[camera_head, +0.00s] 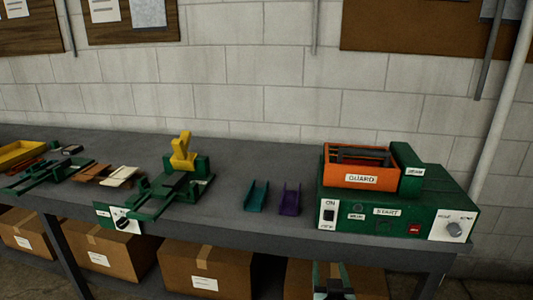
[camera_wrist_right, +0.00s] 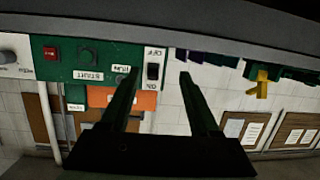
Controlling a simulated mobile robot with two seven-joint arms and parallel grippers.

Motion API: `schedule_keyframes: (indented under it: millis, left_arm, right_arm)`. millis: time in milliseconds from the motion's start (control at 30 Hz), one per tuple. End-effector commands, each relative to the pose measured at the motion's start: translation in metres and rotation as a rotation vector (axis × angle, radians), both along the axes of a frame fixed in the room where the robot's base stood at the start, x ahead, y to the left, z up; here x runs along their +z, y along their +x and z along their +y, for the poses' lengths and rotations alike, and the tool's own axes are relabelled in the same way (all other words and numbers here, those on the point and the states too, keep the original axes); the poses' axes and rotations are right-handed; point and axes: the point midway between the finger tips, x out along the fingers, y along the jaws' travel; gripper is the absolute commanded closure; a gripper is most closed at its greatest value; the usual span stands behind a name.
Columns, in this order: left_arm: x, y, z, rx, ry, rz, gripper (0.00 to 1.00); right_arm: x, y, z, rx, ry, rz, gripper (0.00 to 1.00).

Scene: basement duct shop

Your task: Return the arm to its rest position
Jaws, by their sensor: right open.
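My right gripper (camera_head: 328,270) shows at the bottom edge of the head view, low in front of the bench and over the cardboard boxes. In the right wrist view my right gripper (camera_wrist_right: 159,75) has its two dark fingers spread, with nothing between them. That view is upside down and faces the green machine's front panel, which lies beyond the fingertips. The gripper appears clear of the bench and the machine. My left gripper is in neither view.
The grey bench (camera_head: 240,220) carries a green machine (camera_head: 400,205) with an orange guard (camera_head: 360,166), teal (camera_head: 256,196) and purple (camera_head: 289,199) channel pieces, and a green fixture with a yellow handle (camera_head: 183,152). Cardboard boxes (camera_head: 205,271) stand under it.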

Motion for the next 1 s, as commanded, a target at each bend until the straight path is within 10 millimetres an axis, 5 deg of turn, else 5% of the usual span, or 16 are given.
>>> schedule_keyframes:
  millis: [33, 200, 400, 600, 1000]
  left_arm:
    - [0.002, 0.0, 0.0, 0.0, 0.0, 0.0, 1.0]
    - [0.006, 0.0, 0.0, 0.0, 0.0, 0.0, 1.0]
    - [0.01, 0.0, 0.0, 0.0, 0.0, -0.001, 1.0]
    - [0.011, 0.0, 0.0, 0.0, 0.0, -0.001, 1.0]
    - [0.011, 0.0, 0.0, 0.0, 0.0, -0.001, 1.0]
  right_arm:
    - [-0.032, -0.019, 0.001, 0.036, -0.005, 0.071, 0.38]
    - [-0.124, -0.1, 0.009, 0.189, 0.007, 0.281, 0.38]
    - [-0.187, -0.202, 0.013, 0.322, 0.045, 0.439, 0.38]
    - [-0.207, -0.259, 0.012, 0.375, 0.073, 0.503, 0.38]
    - [-0.21, -0.268, 0.012, 0.385, 0.078, 0.512, 0.38]
